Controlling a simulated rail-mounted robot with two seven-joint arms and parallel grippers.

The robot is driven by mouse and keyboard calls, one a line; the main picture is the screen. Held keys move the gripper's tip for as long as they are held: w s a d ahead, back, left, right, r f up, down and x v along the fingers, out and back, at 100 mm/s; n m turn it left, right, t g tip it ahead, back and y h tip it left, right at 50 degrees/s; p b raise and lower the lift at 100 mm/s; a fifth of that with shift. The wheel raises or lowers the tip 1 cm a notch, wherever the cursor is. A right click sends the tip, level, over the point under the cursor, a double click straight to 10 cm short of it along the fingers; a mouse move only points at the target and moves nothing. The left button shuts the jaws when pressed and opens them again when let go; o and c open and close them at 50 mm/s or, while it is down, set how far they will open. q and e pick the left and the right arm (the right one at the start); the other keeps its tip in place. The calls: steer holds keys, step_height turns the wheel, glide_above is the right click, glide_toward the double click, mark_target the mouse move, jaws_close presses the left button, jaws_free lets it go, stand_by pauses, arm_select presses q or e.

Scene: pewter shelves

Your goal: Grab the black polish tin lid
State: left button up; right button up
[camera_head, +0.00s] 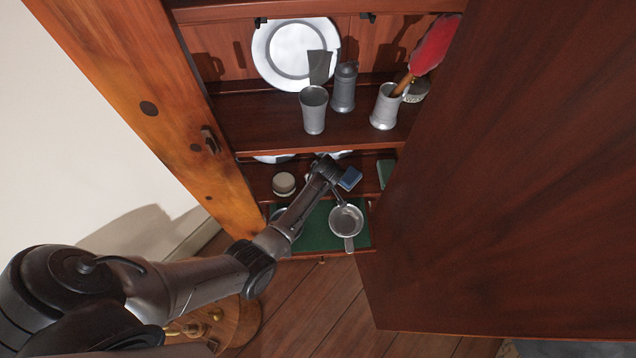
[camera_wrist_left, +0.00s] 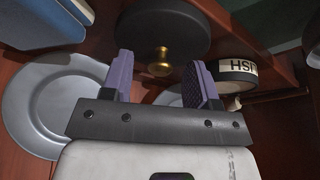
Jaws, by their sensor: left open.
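A black round lid with a small brass knob (camera_wrist_left: 165,30) fills the upper middle of the left wrist view. I cannot tell how far the knob lies from the fingertips. In the head view my left arm reaches into the lower shelf and hides the lid. My right gripper is not in view.
A grey plate (camera_wrist_left: 42,105) lies at the left of the wrist view, with a blue object (camera_wrist_left: 40,18) above it. In the head view a small pot (camera_head: 284,184), a strainer-like pan (camera_head: 346,220) and a blue block (camera_head: 350,178) crowd the arm. An open door (camera_head: 510,180) stands right.

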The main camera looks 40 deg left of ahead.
arm_select(q)
steer(key=shift+c, duration=0.4)
jaws_close()
